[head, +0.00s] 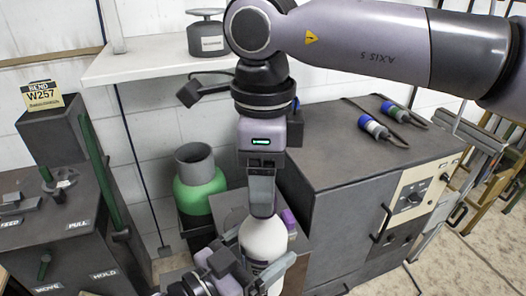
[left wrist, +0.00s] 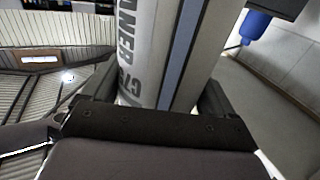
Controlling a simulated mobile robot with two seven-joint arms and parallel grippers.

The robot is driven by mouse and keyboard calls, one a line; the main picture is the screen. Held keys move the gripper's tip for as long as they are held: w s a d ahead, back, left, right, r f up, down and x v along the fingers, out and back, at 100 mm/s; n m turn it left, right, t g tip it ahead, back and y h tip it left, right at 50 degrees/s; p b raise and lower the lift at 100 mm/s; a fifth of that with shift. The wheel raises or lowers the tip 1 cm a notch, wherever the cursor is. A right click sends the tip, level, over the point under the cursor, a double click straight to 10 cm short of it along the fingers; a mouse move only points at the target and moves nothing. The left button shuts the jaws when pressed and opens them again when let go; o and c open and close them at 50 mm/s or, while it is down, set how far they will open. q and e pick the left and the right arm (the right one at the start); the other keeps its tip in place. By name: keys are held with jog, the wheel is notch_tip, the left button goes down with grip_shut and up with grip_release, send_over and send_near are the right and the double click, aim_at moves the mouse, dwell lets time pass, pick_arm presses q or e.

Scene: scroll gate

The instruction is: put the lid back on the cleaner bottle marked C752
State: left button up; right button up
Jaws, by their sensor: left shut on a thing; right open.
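The white cleaner bottle (head: 262,240) stands upright at the lower middle of the head view. In the left wrist view the bottle (left wrist: 145,50) shows large grey print reading in part "ANER C7" and a blue-grey stripe. My left gripper (head: 262,277) is shut on the bottle's body from the side. My right gripper (head: 262,213) is open and points straight down directly over the bottle's top, hiding its mouth. A small purple thing (head: 289,219) shows just right of the bottle's top; I cannot tell what it is. I cannot make out a lid for certain.
A green cylinder with a grey collar (head: 198,182) stands behind left. A dark cabinet (head: 345,200) with a dial panel stands close on the right, with two plugs on top. A white shelf (head: 140,60) is behind. The lever console (head: 65,215) is at left.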

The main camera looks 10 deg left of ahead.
jog(key=shift+f, duration=1.2)
jog(key=c, duration=1.1)
jog(key=shift+m, duration=0.9)
jog(key=o, duration=1.2)
jog(key=shift+r, duration=2.3)
jog(key=shift+c, duration=0.5)
